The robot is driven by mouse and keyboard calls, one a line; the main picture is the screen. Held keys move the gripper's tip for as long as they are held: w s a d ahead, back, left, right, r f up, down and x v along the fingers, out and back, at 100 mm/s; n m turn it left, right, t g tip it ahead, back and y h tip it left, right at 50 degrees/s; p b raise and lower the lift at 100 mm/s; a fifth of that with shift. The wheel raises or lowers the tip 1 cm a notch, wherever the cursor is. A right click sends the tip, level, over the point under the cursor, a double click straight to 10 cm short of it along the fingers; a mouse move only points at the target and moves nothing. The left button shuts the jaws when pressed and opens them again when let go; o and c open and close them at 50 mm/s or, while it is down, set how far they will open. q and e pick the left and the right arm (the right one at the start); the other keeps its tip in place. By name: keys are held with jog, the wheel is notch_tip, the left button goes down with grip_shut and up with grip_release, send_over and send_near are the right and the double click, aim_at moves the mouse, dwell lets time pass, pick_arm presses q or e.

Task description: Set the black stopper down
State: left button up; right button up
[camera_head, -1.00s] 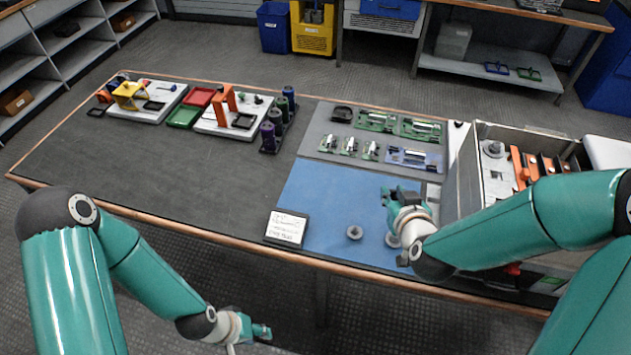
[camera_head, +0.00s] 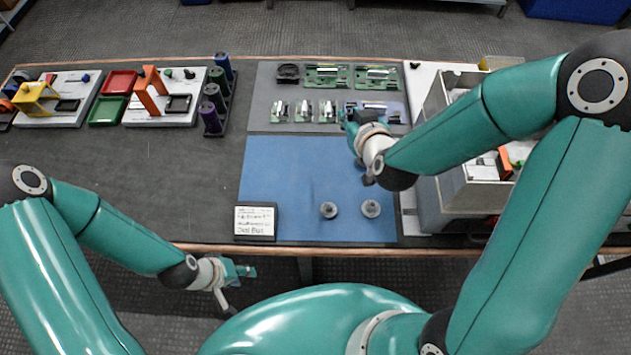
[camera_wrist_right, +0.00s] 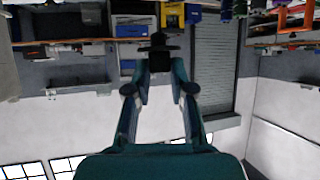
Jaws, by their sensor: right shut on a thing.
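My right gripper (camera_head: 350,120) is above the far edge of the blue mat (camera_head: 290,170), near the row of small green boards (camera_head: 304,111). In the right wrist view my right gripper (camera_wrist_right: 159,75) is shut on the black stopper (camera_wrist_right: 158,48), a dark T-shaped piece held between its fingertips. I cannot make the stopper out clearly in the head view. My left gripper (camera_head: 240,270) hangs in front of the table's near edge, away from the things on it; whether it is open or shut is unclear.
Two grey round pieces (camera_head: 329,210) (camera_head: 371,208) stand on the mat's near part, beside a small sign (camera_head: 255,222). A black round piece (camera_head: 288,73) and larger green boards (camera_head: 327,75) lie farther back. A grey box (camera_head: 452,190) stands right. The mat's middle is clear.

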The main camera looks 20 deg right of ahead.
jog(key=w+a+f+n+y+b, duration=0.15)
jog(key=w+f+b, duration=0.25)
jog(key=b, duration=0.6)
jog(key=y+b, duration=0.2)
jog(key=b, duration=1.7)
send_over(323, 167)
jog(key=shift+n+h, duration=0.25)
jog(key=shift+n, duration=0.2)
notch_tip(323, 167, down, 12)
jog(key=shift+a+f, duration=0.1)
jog(key=shift+f, duration=0.05)
jog(key=shift+f+b, duration=1.35)
jog(key=shift+f, duration=1.1)
jog(key=shift+f, duration=0.2)
jog(key=o, duration=0.8)
jog(key=shift+r, duration=0.1)
